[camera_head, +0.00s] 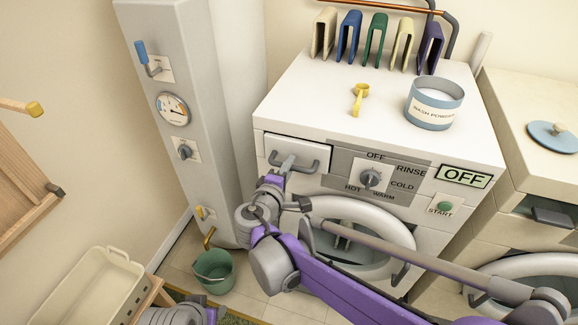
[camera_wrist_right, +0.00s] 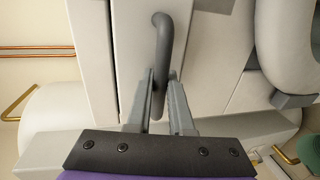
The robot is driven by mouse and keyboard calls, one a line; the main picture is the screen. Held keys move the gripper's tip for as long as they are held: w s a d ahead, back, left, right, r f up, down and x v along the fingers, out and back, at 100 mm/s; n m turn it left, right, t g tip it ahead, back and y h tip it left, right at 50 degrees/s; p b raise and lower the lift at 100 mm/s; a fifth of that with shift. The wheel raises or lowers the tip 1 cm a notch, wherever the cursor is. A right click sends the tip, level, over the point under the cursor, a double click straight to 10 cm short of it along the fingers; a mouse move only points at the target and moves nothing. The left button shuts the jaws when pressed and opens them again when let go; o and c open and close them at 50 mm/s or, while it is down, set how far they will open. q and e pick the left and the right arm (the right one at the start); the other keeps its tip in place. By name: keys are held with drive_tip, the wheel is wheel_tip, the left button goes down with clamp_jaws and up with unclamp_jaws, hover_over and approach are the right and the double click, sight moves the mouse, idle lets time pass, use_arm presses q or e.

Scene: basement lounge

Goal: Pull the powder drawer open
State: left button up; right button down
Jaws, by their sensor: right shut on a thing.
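The powder drawer (camera_head: 312,148) is at the upper left of the white washing machine's front panel and looks about flush with it. Its grey bar handle (camera_head: 308,168) sticks out from the drawer front. My right gripper (camera_head: 287,166) reaches up from below and is shut on this handle. In the right wrist view the handle (camera_wrist_right: 165,45) runs down between the two fingers of the gripper (camera_wrist_right: 160,100). The wrist hides the area below the drawer.
The control knob (camera_head: 371,178) sits right of the drawer, above the round door (camera_head: 350,210). A wash powder tub (camera_head: 433,112) and a yellow scoop (camera_head: 359,98) stand on top. A grey cabinet (camera_head: 190,90) is close on the left, with a green bucket (camera_head: 214,275) below.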

idle(0.8)
use_arm(q)
drive_tip(key=shift+s+a+r+p, duration=0.15)
drive_tip(key=shift+s+r+p, duration=0.1)
drive_tip(key=shift+s, duration=0.2)
drive_tip(key=shift+s+a+r+p, duration=0.1)
drive_tip(key=shift+s+r+p, duration=0.1)
drive_tip(key=shift+s, duration=0.25)
use_arm(e)
drive_tip(key=f+v, duration=0.3)
drive_tip(key=v, duration=1.1)
drive_tip(key=shift+s+a, duration=0.25)
drive_tip(key=shift+s, duration=0.45)
drive_tip(key=c, duration=0.8)
unclamp_jaws()
